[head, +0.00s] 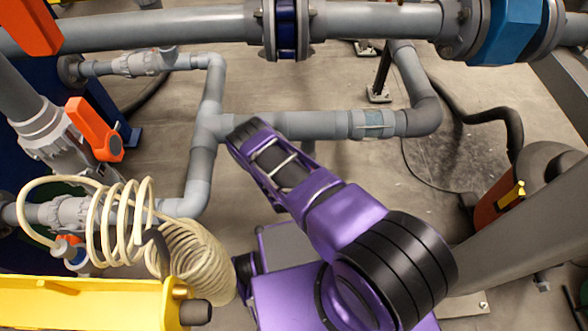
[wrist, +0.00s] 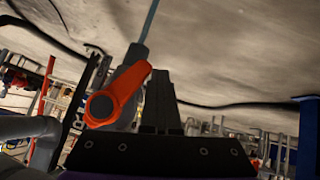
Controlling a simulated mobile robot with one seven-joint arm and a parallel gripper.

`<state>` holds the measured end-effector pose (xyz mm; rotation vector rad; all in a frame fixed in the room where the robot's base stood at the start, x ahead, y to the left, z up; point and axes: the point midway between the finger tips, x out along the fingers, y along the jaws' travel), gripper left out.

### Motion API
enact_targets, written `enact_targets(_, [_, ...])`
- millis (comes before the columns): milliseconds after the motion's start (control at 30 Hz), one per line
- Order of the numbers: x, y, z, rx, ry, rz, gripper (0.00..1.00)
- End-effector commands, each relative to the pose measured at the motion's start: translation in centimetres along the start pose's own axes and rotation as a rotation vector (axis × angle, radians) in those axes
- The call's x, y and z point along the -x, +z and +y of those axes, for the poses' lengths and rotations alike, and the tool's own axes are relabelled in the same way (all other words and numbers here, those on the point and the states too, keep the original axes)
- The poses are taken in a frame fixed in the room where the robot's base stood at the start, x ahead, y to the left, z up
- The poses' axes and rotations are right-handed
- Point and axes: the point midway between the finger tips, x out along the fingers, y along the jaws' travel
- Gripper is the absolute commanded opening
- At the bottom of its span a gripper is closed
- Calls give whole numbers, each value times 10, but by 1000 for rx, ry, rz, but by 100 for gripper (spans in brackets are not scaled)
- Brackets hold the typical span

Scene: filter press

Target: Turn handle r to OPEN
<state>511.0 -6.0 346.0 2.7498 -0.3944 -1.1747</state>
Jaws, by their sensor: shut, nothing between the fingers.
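In the wrist view an orange-red lever handle (wrist: 118,97) sits on a grey valve body, with its round hub at lower left and its arm slanting up to the right. My gripper (wrist: 162,76) is beside it on the right, its black fingers together and empty. I cannot tell whether they touch the handle. In the head view an orange handle (head: 95,129) sits on a grey valve at left, and another orange handle (head: 32,25) is at the top left corner. No label shows which is handle r. My fingertips cannot be made out in the head view.
Grey pipes (head: 275,125) run across the middle, below a larger top pipe (head: 375,20) with a blue fitting (head: 507,30). A cream coiled hose (head: 125,225) hangs at left above a yellow housing (head: 85,305). Bare floor (head: 310,75) shows between the pipes.

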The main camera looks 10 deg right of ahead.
Motion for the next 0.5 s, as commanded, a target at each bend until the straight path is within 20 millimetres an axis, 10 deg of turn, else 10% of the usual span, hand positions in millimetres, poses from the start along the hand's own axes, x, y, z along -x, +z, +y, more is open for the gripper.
enact_targets(500, [-12, 12, 13, 142, 145, -1, 0])
